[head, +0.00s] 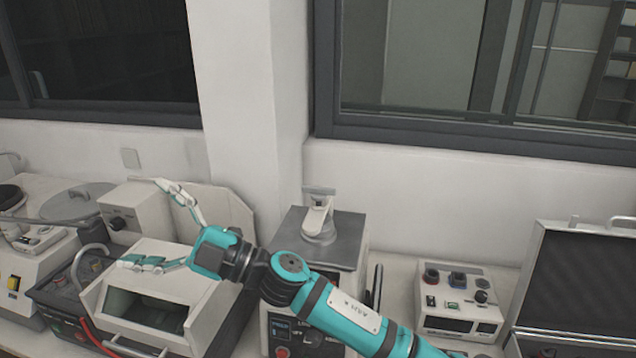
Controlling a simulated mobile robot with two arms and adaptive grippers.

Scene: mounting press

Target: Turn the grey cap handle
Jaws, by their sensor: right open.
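The mounting press (340,253) stands on the bench in the middle of the head view. Its grey cap handle (318,222) rises from the dark grey top plate, with a flat piece at its upper end. My right arm crosses in front of the press from the lower right and hides part of its front panel. My right gripper (143,224) is left of the press, over a beige machine. Its two fingers are spread wide and point left, away from the handle, with nothing between them. My left gripper is not in view.
The beige machine with an open-fronted hood (195,288) stands left of the press. A small control box (458,300) and an open black-lined case (575,285) stand on the right. A polishing machine (30,245) is at far left. The wall and pillar stand close behind.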

